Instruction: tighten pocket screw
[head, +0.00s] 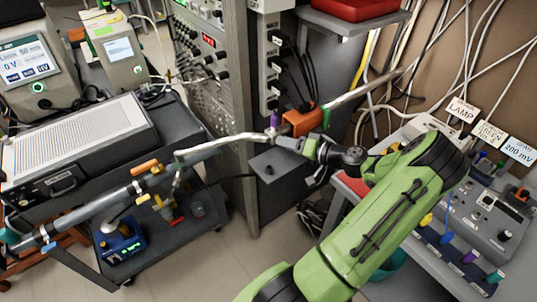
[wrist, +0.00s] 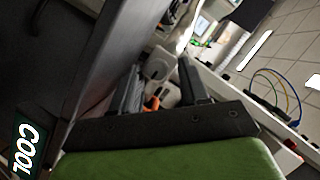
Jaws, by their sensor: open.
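My gripper (wrist: 160,72) is open in the wrist view, with its two dark fingers apart. A pale grey part and a small orange part (wrist: 152,103) show in the gap between the fingers. I cannot tell whether either is touched. In the head view my gripper (head: 312,160) is beside a metal pipe (head: 225,143), just below an orange block (head: 302,121) on that line. A small purple knob (head: 274,120) stands up from the pipe left of the block. I cannot tell which part is the pocket screw.
A tall grey rack (head: 225,75) stands behind the pipe. A dark cart (head: 185,160) with instruments is at the left. A bench with a grey control box (head: 485,205) is at the right. Cables (head: 455,60) hang at the upper right. Bare floor (head: 215,265) shows at the lower middle.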

